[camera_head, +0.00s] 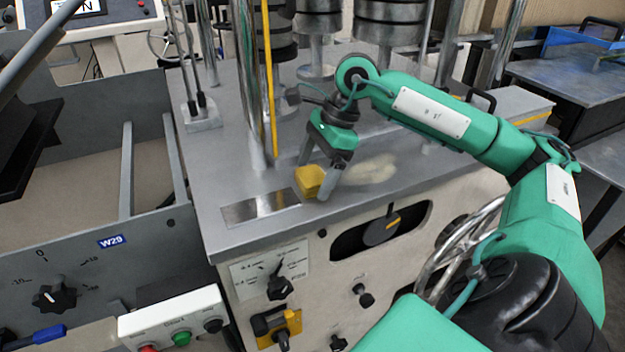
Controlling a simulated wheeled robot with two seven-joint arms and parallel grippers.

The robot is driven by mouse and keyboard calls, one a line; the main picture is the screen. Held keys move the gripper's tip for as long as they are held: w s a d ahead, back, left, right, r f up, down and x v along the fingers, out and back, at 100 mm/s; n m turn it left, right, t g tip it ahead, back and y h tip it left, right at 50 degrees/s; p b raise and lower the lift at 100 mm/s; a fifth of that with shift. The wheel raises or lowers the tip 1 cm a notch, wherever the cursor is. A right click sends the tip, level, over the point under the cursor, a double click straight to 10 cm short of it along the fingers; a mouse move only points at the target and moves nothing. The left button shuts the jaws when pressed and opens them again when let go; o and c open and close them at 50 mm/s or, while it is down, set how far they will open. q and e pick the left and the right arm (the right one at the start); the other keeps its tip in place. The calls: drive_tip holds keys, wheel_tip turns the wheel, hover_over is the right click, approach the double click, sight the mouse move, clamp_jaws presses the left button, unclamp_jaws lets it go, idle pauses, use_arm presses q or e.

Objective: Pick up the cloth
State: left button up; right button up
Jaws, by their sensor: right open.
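A small yellow folded block (309,181), which looks like the cloth, lies on the grey metal machine top near its front edge. My right gripper (317,177) reaches down to it from above with its fingers apart. One finger is behind the yellow block and the other is at its right side. I cannot tell whether either finger touches it. A pale cream patch (371,171) lies flat on the top just right of the gripper; I cannot tell whether it is cloth or a mark. My left gripper is not in view.
A shiny metal plate (260,208) lies left of the yellow block. Upright metal posts (245,90) and a thin yellow rod (268,80) stand behind it. The front panel has a black knob (381,229) and a handwheel (462,240). The top right of the cream patch is bare.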

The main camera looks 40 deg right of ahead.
drive_tip(key=c, duration=1.1)
drive_tip(key=shift+o, duration=0.2)
drive_tip(key=shift+r, duration=0.1)
